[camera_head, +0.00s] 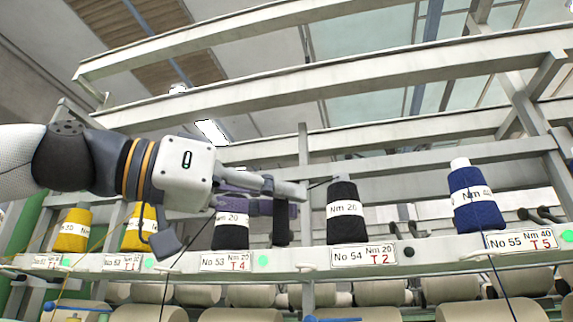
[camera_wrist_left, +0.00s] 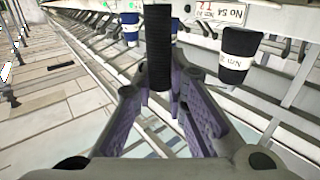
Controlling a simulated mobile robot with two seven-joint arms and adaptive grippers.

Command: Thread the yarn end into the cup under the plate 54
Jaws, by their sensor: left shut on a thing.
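Plate 54 (camera_head: 363,256) sits on the pale rail under a black yarn cone (camera_head: 342,215) labelled Nm 20. The plate also shows in the left wrist view (camera_wrist_left: 232,13). A small pale fitting (camera_head: 305,268), possibly the cup, is at the rail's lower edge by the plate's left end. My left gripper (camera_head: 283,195) is left of that cone, above the rail. It is shut on a dark ribbed yarn end (camera_wrist_left: 158,50), which hangs upright between its purple-padded fingers. A thin dark strand runs from near the fingertips to the cone. My right gripper is not in view.
A Nm 20 cone (camera_head: 231,225) stands behind the gripper, with yellow cones (camera_head: 73,230) farther left. A blue cone (camera_head: 478,198) stands at right above plate 55 (camera_head: 520,239). Green lights (camera_head: 263,260) dot the rail; one spot (camera_head: 408,252) is dark. Strands hang below neighbouring plates.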

